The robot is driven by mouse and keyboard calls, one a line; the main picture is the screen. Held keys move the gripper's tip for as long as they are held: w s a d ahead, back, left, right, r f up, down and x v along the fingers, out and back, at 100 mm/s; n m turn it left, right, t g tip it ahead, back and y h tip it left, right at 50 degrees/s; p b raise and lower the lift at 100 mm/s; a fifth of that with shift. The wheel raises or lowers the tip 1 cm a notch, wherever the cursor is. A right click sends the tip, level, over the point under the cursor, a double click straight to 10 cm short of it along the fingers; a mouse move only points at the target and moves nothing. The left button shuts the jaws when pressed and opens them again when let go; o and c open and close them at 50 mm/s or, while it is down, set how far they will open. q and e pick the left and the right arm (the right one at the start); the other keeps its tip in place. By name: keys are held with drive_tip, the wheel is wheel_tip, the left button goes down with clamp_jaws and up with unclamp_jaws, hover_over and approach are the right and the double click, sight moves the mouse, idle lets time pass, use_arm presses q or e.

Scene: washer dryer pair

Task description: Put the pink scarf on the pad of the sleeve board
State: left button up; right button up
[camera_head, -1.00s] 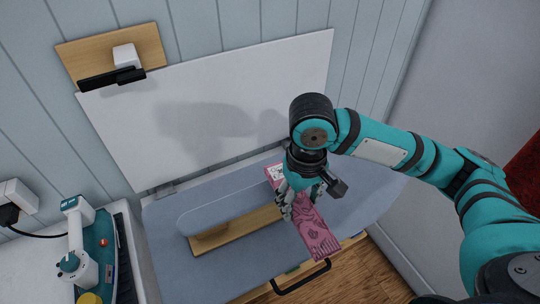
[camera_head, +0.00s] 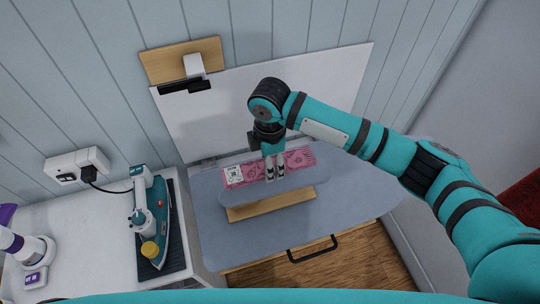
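The pink patterned scarf (camera_head: 300,159) is a folded flat strip with a white label at its left end. It lies lengthwise along the back side of the sleeve board's grey pad (camera_head: 290,184); I cannot tell whether it rests on the pad or hangs just above it. The board's wooden base (camera_head: 270,203) shows in front. My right gripper (camera_head: 274,174) points down at the middle of the scarf, its two fingers close together in front of it. Whether they grip the scarf is unclear. My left gripper is not in view.
The sleeve board stands on a grey-blue ironing surface (camera_head: 225,245) with a white panel (camera_head: 220,125) behind. An iron (camera_head: 153,215) stands on a dark mat at left, with a purple-and-white device (camera_head: 25,248) further left. A black handle (camera_head: 312,250) is at the front.

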sight(271, 185)
drive_tip(key=shift+d, duration=0.1)
drive_tip(key=shift+f+b, duration=1.5)
drive_tip(key=shift+f, duration=2.25)
drive_tip(key=shift+r, duration=0.1)
drive_tip(key=shift+p, duration=0.35)
drive_tip(key=shift+f+b, duration=0.4)
drive_tip(key=shift+f, duration=0.5)
drive_tip(key=o, duration=1.3)
